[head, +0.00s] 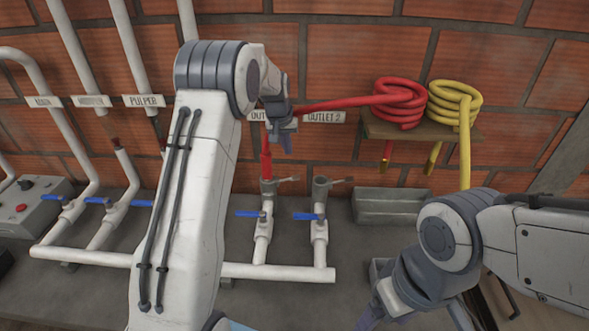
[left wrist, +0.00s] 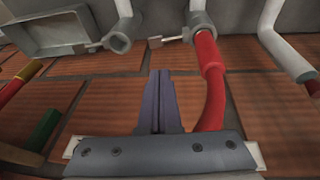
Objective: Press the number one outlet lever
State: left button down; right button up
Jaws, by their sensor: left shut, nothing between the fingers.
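The outlet 1 pipe (head: 262,243) stands with a blue valve handle (head: 247,214) pointing left. Its top coupling (head: 267,187) has a small grey lever (head: 289,179) pointing right, and a red hose (head: 266,160) enters it from above. In the left wrist view the coupling (left wrist: 195,27) and its grey lever (left wrist: 168,40) lie beyond my fingertips. The outlet 1 label (head: 257,115) is partly hidden by my left arm. My left gripper (head: 287,141) is shut and empty, above the lever and apart from it. My right gripper is at the bottom edge, its fingertips cut off.
Outlet 2 (head: 319,232) stands to the right with its own blue handle (head: 306,216) and grey lever (head: 342,181). Red and yellow hose coils (head: 455,104) rest on a wall shelf (head: 422,130). A grey metal tray (head: 389,208) sits below. A control box (head: 32,208) is at far left.

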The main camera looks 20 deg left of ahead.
pick_arm(q)
jog(key=p, duration=0.4)
send_over(296, 177)
jog(key=s, duration=0.1)
jog(key=f, duration=0.9)
jog(key=shift+a+f, duration=0.1)
jog(key=shift+a, duration=0.2)
jog(key=shift+d+f, duration=0.2)
jog(key=shift+f, duration=0.55)
